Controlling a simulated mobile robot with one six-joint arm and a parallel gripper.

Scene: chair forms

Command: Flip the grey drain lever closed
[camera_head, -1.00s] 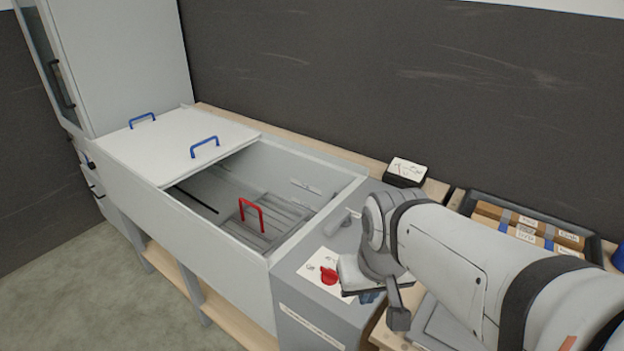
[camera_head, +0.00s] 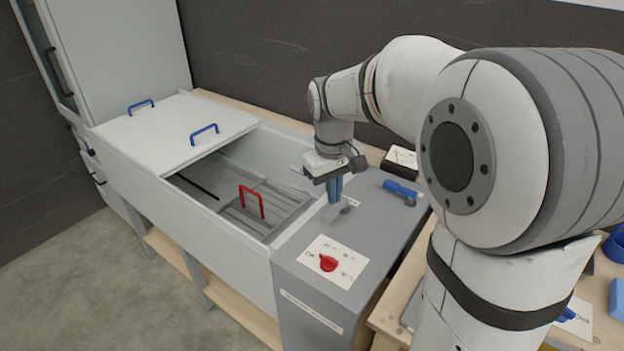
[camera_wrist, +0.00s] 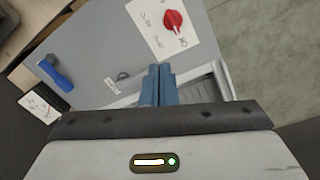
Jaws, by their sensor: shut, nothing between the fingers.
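The grey drain lever (camera_head: 346,208) is on the grey top panel beside the basin, and only a small part shows past my fingers. In the wrist view a small grey part (camera_wrist: 123,76), likely the lever's, lies just left of my fingertips, near a white label. My gripper (camera_head: 334,202) points down with its blue fingers shut and empty, low over the panel beside the lever. In the wrist view the fingers of my gripper (camera_wrist: 159,68) are together. I cannot tell whether they touch the lever.
A red knob (camera_head: 328,263) on a white plate is at the panel's front. A blue handle (camera_head: 402,189) lies behind to the right. The open basin (camera_head: 215,205) holds a rack with a red handle (camera_head: 251,202). A black box (camera_head: 399,160) stands at the back.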

